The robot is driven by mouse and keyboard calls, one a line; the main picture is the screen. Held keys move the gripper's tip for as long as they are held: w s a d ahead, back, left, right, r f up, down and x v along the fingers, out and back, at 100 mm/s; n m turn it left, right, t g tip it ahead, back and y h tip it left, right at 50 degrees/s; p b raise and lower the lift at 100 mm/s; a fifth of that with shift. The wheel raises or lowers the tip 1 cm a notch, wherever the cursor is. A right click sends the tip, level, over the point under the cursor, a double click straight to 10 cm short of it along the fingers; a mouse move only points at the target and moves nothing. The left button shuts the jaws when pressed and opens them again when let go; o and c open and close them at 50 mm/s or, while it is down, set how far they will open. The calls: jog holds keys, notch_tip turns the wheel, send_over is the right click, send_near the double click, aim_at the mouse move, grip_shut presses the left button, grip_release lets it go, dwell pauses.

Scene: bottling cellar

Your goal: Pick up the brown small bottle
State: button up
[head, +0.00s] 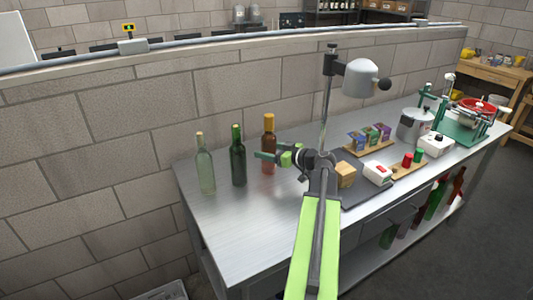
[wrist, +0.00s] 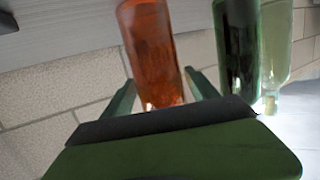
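The brown small bottle (head: 268,131), amber with a yellow-orange top, stands upright near the back edge of the metal table (head: 225,215). My gripper (head: 269,155) is at its body in the head view and hides part of its lower half. In the wrist view, which looks upside down, the brown bottle (wrist: 150,45) appears between the two spread green fingers of my gripper (wrist: 160,77). Gaps show on both sides of the bottle, so the fingers are open. Whether the bottle is fully between the fingertips or just beyond them, I cannot tell.
A dark green bottle (head: 238,160) stands close left of the brown one, with a clear bottle (head: 205,168) further left. A lamp-like stand (head: 361,78) and a wooden block (head: 346,174) are to the right. The table's front left is clear. A block wall (head: 140,125) runs behind.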

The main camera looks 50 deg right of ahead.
aim_at(268, 140)
grip_shut()
jog(key=shift+r, duration=0.1)
dwell(0.4)
notch_tip(268, 140, up, 4)
jog(key=p, duration=0.4)
jog(key=shift+r, duration=0.15)
jog(key=s+d+r+p, duration=0.6)
jog(key=s+d+p, duration=0.1)
jog(key=s+d, duration=0.1)
jog(key=shift+s+r, duration=0.25)
jog(key=shift+r, duration=0.05)
